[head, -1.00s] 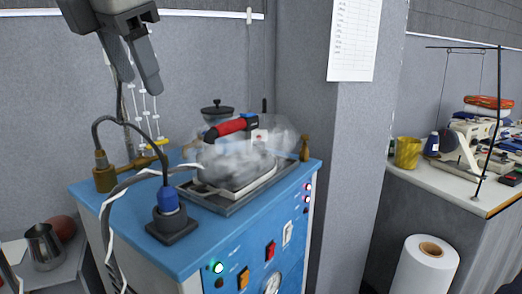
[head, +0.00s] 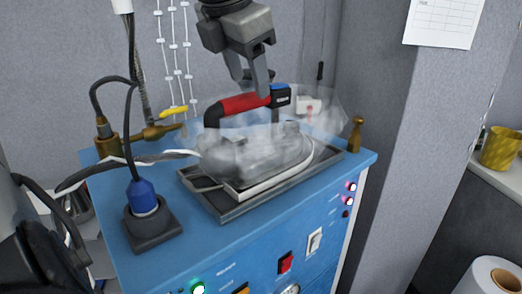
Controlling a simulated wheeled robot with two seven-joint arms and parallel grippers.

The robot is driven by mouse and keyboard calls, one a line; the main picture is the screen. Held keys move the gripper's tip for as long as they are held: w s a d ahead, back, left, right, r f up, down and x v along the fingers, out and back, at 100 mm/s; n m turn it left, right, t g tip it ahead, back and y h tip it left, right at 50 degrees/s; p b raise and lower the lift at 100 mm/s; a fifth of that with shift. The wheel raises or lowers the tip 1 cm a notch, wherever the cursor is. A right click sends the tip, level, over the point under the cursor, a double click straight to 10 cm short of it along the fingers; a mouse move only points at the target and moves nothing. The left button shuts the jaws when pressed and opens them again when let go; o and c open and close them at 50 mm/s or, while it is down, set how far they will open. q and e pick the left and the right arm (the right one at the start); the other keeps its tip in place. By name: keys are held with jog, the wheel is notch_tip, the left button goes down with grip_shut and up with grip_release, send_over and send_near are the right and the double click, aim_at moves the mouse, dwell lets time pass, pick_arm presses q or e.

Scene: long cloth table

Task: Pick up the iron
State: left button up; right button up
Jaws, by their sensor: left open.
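The iron (head: 240,158) rests on a dark metal tray (head: 226,212) on top of the blue steam station. Pale, see-through steam surrounds it and blurs its body. Its red handle (head: 246,103) with a black and blue end rises above the steam. My left gripper (head: 256,84) hangs from the top of the head view, fingers pointing down, open, at the right half of the handle. One finger shows close to the handle; I cannot tell whether it touches. My right gripper is not in view.
The blue station (head: 262,236) carries a blue plug (head: 143,197) in a black socket, brass valves (head: 357,134) and a cable running to the iron. A grey pillar stands at the right. A gold cup (head: 500,148) and a white roll (head: 492,275) are farther right.

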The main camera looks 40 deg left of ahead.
aim_at(257, 100)
pick_arm(q)
jog(key=shift+w+f, duration=0.25)
jog(key=shift+f, duration=0.25)
jog(key=x, duration=0.2)
jog(key=p+x, duration=0.1)
jog(key=x, duration=0.1)
jog(key=shift+w+a+f, duration=0.1)
jog(key=shift+w+f, duration=0.05)
jog(key=shift+w, duration=0.25)
jog(key=shift+w+f, duration=0.1)
jog(key=shift+f, duration=0.15)
grip_shut()
jog(key=shift+w+r, duration=0.1)
jog(key=shift+r, duration=0.15)
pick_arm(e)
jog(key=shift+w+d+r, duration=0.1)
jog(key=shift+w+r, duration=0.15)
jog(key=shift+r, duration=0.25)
